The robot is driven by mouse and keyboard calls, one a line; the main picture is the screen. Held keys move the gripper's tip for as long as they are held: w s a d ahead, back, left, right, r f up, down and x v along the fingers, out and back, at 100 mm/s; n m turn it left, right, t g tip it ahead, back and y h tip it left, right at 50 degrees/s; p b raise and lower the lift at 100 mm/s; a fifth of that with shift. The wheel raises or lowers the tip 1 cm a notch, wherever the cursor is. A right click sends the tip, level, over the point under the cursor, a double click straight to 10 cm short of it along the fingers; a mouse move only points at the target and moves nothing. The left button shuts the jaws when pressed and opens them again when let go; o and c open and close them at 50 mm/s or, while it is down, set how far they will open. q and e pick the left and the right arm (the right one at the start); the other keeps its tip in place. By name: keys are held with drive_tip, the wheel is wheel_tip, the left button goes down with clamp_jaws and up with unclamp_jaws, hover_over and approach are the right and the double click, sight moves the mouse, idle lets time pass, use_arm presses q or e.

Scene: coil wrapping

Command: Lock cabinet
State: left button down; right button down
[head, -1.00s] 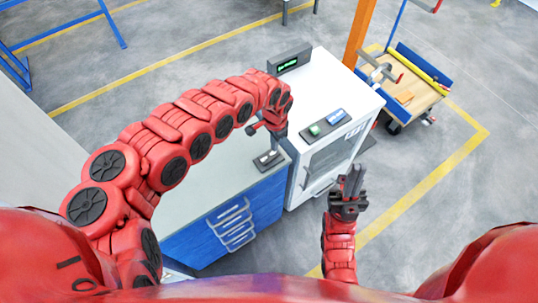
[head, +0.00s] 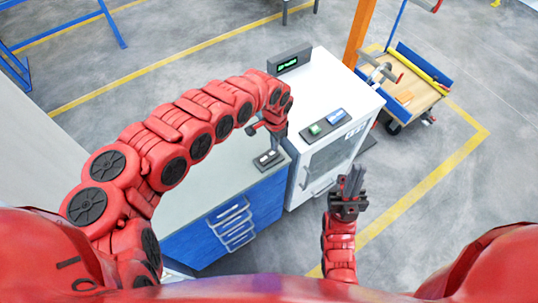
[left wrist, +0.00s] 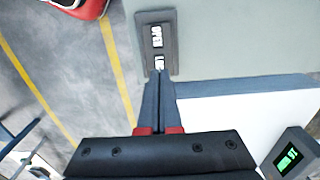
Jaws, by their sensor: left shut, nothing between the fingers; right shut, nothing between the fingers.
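The white cabinet (head: 341,88) stands right of the blue cabinet; its windowed front door (head: 330,155) looks closed. A dark plate (head: 268,160) with two pale labelled keys lies on the grey worktop. In the left wrist view the plate (left wrist: 157,42) shows one key reading OPEN and a second partly hidden by my fingertips. My left gripper (left wrist: 158,76) is shut and empty, its tips at the plate's near end; I cannot tell if they touch. My right gripper (head: 351,181) is shut and empty, in front of the white cabinet.
A display with green text (head: 289,62) stands at the white cabinet's back edge. A panel with a green button (head: 315,130) lies on its top. A blue drawer cabinet (head: 235,220) is below the worktop. An orange post (head: 360,32) and cart (head: 413,95) stand right.

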use_arm(q)
drive_tip(key=shift+f+b, duration=0.75)
drive_tip(key=shift+f, duration=0.3)
drive_tip(key=shift+r, duration=0.1)
idle(0.3)
wheel_tip(320, 180, up, 7)
drive_tip(key=p, duration=0.6)
drive_tip(key=shift+d, duration=0.1)
idle(0.4)
